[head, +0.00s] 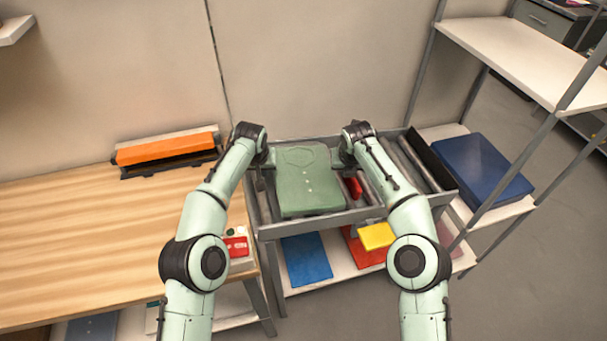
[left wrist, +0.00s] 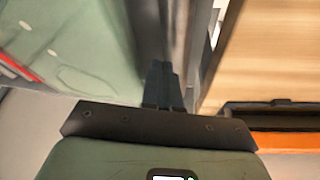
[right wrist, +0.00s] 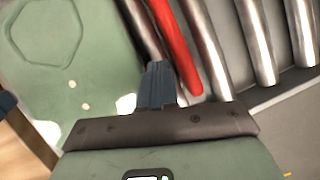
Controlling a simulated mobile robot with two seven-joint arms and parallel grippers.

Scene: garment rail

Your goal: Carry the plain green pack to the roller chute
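The green pack (head: 310,185), with a collar-like outline and pale dots, is between my two arms, over the left part of the roller chute (head: 268,228). Whether it rests on the rollers or hangs slightly above them cannot be told. My left gripper (head: 264,157) is at the pack's left edge; its fingers (left wrist: 163,85) look shut together beside the green side (left wrist: 75,45). My right gripper (head: 345,158) is at the right edge; its fingers (right wrist: 160,85) also look shut, beside the pack (right wrist: 75,70). Metal rollers (right wrist: 210,45) show next to it.
A red bar (head: 354,187) lies among the rollers. A wooden table (head: 90,225) with an orange-topped holder (head: 165,148) is at left. Blue (head: 306,258), red and yellow (head: 376,236) packs lie below the chute. A dark blue pack (head: 482,168) sits on the right rack.

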